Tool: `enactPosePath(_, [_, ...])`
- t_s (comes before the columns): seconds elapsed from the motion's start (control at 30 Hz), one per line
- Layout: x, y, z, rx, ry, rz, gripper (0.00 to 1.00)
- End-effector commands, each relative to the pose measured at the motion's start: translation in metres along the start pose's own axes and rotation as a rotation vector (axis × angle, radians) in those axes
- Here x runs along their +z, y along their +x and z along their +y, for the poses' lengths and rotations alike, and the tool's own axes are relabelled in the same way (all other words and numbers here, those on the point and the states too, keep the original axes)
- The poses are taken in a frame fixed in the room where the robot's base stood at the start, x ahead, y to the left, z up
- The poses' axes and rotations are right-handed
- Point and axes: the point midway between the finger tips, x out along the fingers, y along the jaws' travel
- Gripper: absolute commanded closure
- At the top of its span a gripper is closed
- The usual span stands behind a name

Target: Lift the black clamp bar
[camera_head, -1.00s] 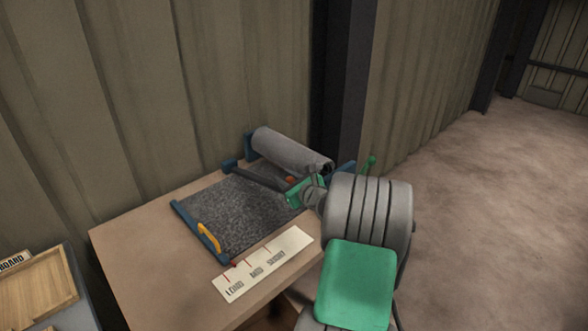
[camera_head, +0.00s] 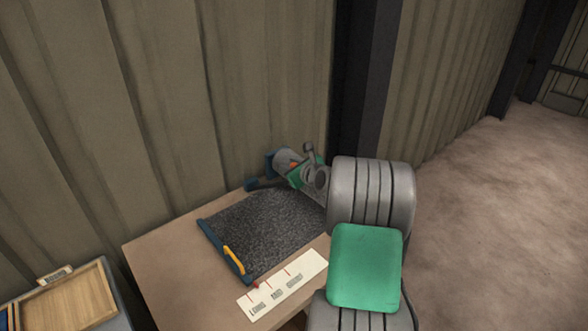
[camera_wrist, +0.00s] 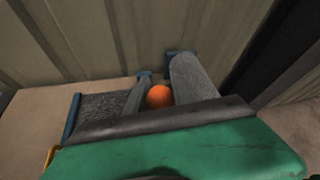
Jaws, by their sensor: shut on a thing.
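The black clamp bar (camera_head: 268,184) lies across the back of the grey mat (camera_head: 262,228), in front of the grey roll. In the wrist view the bar (camera_wrist: 138,94) runs away from me beside an orange knob (camera_wrist: 159,96). My gripper (camera_head: 304,174) is at the bar's right part, by the knob (camera_head: 294,165), and is shut on it. My gripper's green body hides the fingertips and the bar's near end. I cannot tell whether the bar is raised off the mat.
The grey roll (camera_wrist: 192,82) stands close behind the bar. A blue strip with a yellow handle (camera_head: 234,260) edges the mat. A marked white card (camera_head: 284,284) lies at the bench front. A wooden tray (camera_head: 66,300) is at lower left. The wall is close behind.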

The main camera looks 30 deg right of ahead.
Motion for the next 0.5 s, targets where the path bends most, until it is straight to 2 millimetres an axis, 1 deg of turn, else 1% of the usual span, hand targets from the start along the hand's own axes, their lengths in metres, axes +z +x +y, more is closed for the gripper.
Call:
enactPosePath(0.33, [-0.0002, 0.0005, 0.0003, 0.001, 0.001, 0.0, 1.0])
enactPosePath(0.37, [-0.0003, 0.0005, 0.0003, 0.001, 0.001, 0.0, 0.7])
enactPosePath(0.5, [-0.001, 0.0001, -0.0012, 0.0, 0.002, 0.001, 0.59])
